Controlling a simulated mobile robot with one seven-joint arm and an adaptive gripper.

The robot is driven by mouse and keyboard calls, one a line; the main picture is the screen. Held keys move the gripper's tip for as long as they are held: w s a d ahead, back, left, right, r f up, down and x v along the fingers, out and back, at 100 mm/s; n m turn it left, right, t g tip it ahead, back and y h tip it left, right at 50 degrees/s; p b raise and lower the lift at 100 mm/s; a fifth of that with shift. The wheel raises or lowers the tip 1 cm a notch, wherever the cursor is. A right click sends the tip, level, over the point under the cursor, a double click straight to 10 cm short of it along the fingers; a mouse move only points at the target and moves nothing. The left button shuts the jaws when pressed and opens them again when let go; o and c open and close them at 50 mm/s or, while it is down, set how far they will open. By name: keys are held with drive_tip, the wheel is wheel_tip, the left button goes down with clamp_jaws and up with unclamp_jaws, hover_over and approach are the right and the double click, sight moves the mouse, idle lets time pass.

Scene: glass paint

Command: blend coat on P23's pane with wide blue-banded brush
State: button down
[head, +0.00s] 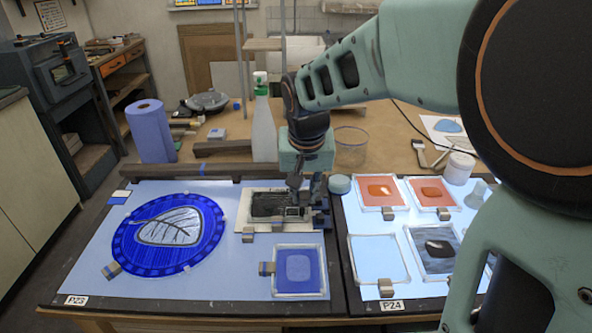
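A round blue glass pane (205,245) with a pale leaf outline lies on the light blue board labelled P23 (76,300). A small square blue sample pane (287,284) lies at the board's lower right. My gripper (298,196) points down over the right edge of a dark, pale-framed rectangle (265,207) at the board's back right. The fingers are small and dark against it. Whether they are open, shut or holding a brush cannot be told. I cannot make out a wide blue-banded brush clearly in the head view.
The neighbouring P24 board (391,305) carries orange, clear and dark panes. My arm covers the right side. Board below the round pane is clear.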

drive_tip(key=shift+r+p, duration=0.45)
drive_tip(key=shift+r, duration=0.2)
drive_tip(key=shift+w+a+p, duration=0.1)
drive_tip(key=shift+w+p, duration=0.5)
drive_tip(key=shift+w, duration=1.9)
drive_tip(key=shift+f, duration=0.15)
drive_tip(key=shift+f+b, duration=0.25)
drive_tip(key=shift+b, duration=0.15)
drive_tip(key=shift+f, duration=0.25)
drive_tip(key=a, duration=1.2)
drive_tip(key=shift+a+b, duration=0.2)
drive_tip(key=shift+b, duration=0.2)
